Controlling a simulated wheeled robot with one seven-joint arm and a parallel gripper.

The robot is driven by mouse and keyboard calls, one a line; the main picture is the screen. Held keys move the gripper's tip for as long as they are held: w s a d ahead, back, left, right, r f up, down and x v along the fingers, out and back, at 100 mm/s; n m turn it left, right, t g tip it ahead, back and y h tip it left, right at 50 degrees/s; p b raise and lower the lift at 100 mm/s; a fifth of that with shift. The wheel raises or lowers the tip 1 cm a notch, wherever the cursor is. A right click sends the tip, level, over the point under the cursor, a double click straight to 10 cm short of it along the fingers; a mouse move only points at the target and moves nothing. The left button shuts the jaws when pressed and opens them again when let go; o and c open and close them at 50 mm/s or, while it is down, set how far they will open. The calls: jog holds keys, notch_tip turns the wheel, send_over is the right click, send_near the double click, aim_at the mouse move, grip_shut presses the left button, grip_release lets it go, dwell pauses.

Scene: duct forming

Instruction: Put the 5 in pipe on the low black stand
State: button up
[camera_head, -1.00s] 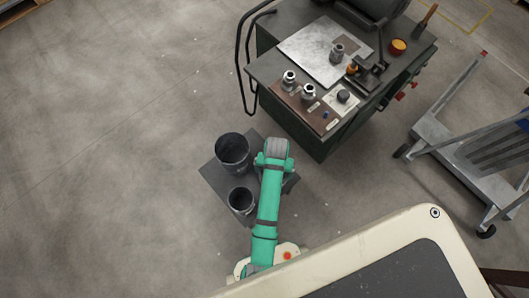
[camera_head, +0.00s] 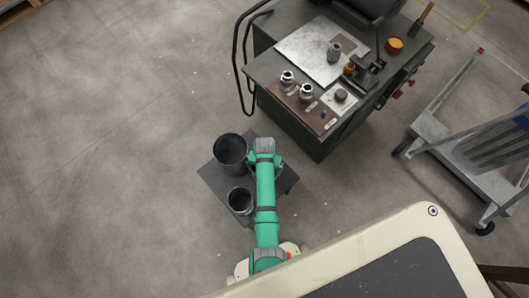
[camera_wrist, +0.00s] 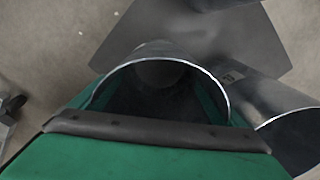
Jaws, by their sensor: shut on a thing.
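My gripper (camera_head: 264,158) is at the far end of my green arm, over the right side of the low dark stand (camera_head: 215,183). Its fingertips are hidden in the head view. In the wrist view, an open-ended grey metal pipe (camera_wrist: 125,95) sits between the green sides of my gripper, which is shut on it. The head view shows a wider dark pipe (camera_head: 230,150) and a narrower one (camera_head: 240,199) upright on the stand, left of my arm. No size marks are readable, so I cannot tell which is the 5 in pipe.
In the wrist view another pipe (camera_wrist: 265,98) is close at the right. A green workbench (camera_head: 318,140) with fittings on top stands behind and right of the stand. A grey trolley (camera_head: 440,140) is at the far right. The floor at left is clear.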

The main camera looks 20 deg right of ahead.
jog(key=o, duration=1.1)
jog(key=shift+f, duration=0.1)
notch_tip(320, 180, up, 12)
dwell(0.4)
